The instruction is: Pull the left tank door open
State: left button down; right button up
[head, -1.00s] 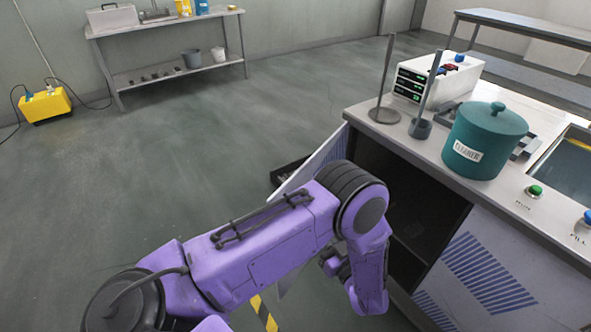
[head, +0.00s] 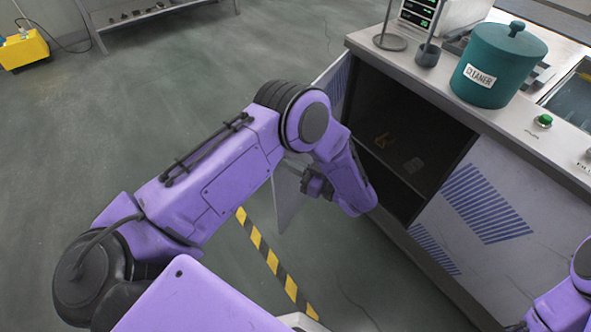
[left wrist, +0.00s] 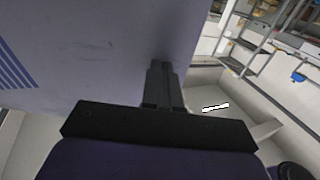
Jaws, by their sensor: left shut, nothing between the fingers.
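The left tank door (head: 288,198) is a pale panel with blue vent stripes, swung outward from the cabinet on the left side of the opening. My left arm hides its middle in the head view. My left gripper (head: 318,183) is by the inner side of the door, in front of the opening. In the left wrist view its fingers (left wrist: 162,68) are shut with nothing between them, over the door panel (left wrist: 100,50) near its edge. I cannot tell whether they touch it. My right arm shows at the lower right; its gripper (head: 517,326) barely shows at the bottom edge.
The cabinet opening (head: 400,130) is dark, with a shelf inside. A closed striped panel (head: 490,205) is to its right. On the counter stand a teal cleaner pot (head: 500,65) and a green button (head: 544,121).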

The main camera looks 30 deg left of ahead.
pick_arm(q)
jog(key=shift+a, duration=0.25)
